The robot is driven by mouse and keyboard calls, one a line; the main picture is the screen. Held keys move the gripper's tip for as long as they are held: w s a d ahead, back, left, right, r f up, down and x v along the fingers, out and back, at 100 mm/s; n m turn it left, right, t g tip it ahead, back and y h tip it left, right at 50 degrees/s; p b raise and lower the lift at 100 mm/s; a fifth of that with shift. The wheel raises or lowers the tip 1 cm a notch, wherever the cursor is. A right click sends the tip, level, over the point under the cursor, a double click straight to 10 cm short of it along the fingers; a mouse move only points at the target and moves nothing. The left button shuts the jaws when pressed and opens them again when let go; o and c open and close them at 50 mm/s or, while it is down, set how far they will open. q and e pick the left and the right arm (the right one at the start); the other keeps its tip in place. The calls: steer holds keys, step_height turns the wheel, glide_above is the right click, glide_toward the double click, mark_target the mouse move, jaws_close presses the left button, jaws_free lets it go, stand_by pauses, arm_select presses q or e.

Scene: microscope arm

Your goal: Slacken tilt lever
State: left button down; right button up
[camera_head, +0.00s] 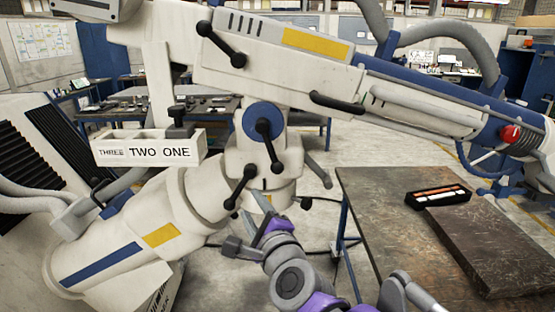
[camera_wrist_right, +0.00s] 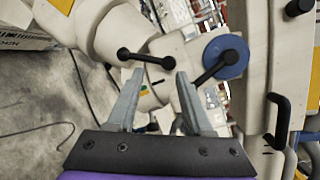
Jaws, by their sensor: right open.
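The white microscope arm fills the head view, with several black ball-ended levers on it. One lever (camera_head: 267,142) crosses the blue round joint cover (camera_head: 252,118); it also shows in the right wrist view (camera_wrist_right: 212,70). A lower lever (camera_head: 240,187) sits on the white joint below. In the right wrist view the lower lever (camera_wrist_right: 147,59) lies just beyond my fingertips. Which lever is the tilt lever is not marked. My right gripper (camera_head: 262,217) is below the lower lever. Its two fingers (camera_wrist_right: 156,82) are apart, with nothing between them. My left gripper is not in view.
A white holder marked THREE TWO ONE (camera_head: 150,150) hangs at the left with a black knob piece in it. Another lever (camera_head: 222,45) is on the upper arm. A dark worktable (camera_head: 375,225) at the right bears a black tray (camera_head: 412,203) with slim items.

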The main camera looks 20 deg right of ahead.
mark_target(273, 156)
steer(key=w+d+r+m+h, duration=0.2)
steer(key=d+r+m+h, duration=0.3)
steer(key=m, duration=0.7)
steer(key=x, duration=1.1)
steer(key=shift+d+r+p, duration=0.15)
steer(key=shift+r+p, duration=0.15)
steer(key=shift+p, duration=0.05)
steer(key=shift+s, duration=0.1)
steer(key=shift+c, duration=0.2)
jaws_close()
